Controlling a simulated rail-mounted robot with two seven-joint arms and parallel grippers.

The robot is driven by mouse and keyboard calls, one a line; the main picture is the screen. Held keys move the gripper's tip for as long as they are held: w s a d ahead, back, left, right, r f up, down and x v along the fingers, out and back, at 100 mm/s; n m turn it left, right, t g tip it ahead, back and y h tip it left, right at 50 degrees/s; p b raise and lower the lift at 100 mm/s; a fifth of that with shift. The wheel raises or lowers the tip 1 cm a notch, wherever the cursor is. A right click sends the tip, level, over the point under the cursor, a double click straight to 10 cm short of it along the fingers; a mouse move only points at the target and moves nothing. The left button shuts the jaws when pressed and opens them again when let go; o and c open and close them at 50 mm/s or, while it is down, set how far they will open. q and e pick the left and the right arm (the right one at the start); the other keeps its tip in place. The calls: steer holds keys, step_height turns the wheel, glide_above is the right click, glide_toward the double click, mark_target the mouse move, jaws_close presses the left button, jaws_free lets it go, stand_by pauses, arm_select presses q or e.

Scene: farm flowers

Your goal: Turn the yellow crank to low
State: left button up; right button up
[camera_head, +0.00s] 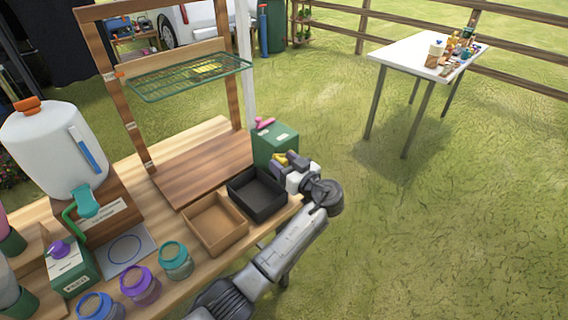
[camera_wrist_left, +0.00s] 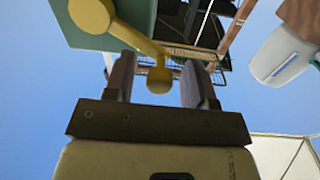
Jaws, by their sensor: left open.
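A green box (camera_head: 274,143) stands at the right back corner of the wooden bench, with a pink handle on top and a yellow crank (camera_head: 279,160) on its side. In the left wrist view the yellow crank (camera_wrist_left: 133,36) runs from a round hub on the green box (camera_wrist_left: 141,12) to a knob at its end. My left gripper (camera_head: 289,161) is at the crank. In the left wrist view its two fingers (camera_wrist_left: 157,74) are open, with the knob between them and gaps showing on both sides. The setting marks are not readable. My right gripper is not in view.
A black tray (camera_head: 257,212) and a brown tray (camera_head: 215,249) sit beside the box on the bench. Several jars, a white jug (camera_head: 50,150) and a wire shelf (camera_head: 165,87) are farther left. Open grass lies to the right, with a white table (camera_head: 405,52) beyond.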

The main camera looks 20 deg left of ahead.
arm_select(q)
jaws_close()
stand_by(0.5)
steer(key=f+n+b, duration=0.1)
steer(key=n+b, duration=0.1)
steer(key=b, duration=0.2)
steer(key=f+n+b, duration=0.1)
steer(key=n+b, duration=0.1)
steer(key=b, duration=0.3)
steer(key=f+n+b, duration=0.2)
steer(key=b, duration=0.3)
steer(key=shift+s+a+f, duration=0.1)
steer(key=shift+s, duration=0.3)
steer(key=shift+n+b, duration=0.6)
steer(key=shift+b, duration=0.5)
steer(key=shift+c, duration=1.8)
jaws_free()
steer(key=o, duration=0.4)
steer(key=shift+c, duration=0.2)
